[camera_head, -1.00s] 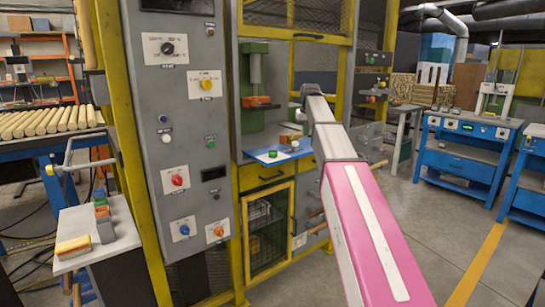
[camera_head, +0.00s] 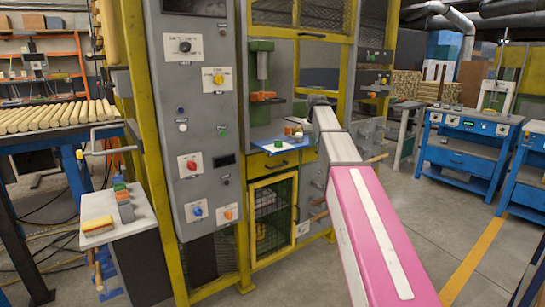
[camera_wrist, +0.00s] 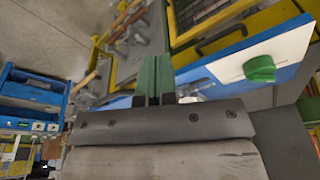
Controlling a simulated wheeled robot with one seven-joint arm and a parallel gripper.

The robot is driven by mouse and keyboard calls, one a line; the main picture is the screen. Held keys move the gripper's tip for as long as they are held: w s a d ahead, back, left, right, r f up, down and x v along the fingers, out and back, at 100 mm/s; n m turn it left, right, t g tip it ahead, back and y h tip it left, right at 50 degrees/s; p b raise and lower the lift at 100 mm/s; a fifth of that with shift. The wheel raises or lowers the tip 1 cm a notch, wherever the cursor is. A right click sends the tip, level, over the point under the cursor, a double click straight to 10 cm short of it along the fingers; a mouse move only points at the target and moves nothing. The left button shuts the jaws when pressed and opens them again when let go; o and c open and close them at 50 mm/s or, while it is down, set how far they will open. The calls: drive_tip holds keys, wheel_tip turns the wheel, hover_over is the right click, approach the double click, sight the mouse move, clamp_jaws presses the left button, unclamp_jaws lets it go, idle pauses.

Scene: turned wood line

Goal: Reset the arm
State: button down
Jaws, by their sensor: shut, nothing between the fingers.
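My arm stretches forward in the head view, with a pink and white link in front. My gripper is hidden behind the arm's far end there. In the wrist view my gripper (camera_wrist: 153,80) shows two green fingers close together, shut and empty. Beyond the fingers lies a blue-edged white board (camera_wrist: 285,55) with a green round piece (camera_wrist: 260,68) on it, to the right of the fingers. The board also shows in the head view (camera_head: 266,148), on the machine's ledge, by the arm's far end.
A grey control panel (camera_head: 205,120) and yellow frame (camera_head: 158,150) stand left of the arm. A green press (camera_head: 262,75) stands behind the board. Blue workbenches (camera_head: 465,150) are at right, with open floor before them. A small side table (camera_head: 130,215) is at lower left.

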drive_tip(key=s+f+g, duration=0.1)
drive_tip(key=s+f, duration=0.6)
drive_tip(key=f, duration=0.4)
drive_tip(key=s+f, duration=0.7)
drive_tip(key=f, duration=0.5)
drive_tip(key=s+d+f+m+g, duration=0.1)
drive_tip(key=s+f, duration=1.5)
drive_tip(key=s, duration=0.4)
drive_tip(key=shift+d+f+g, duration=0.25)
drive_tip(key=shift+f+g, duration=0.05)
drive_tip(key=shift+f, duration=0.1)
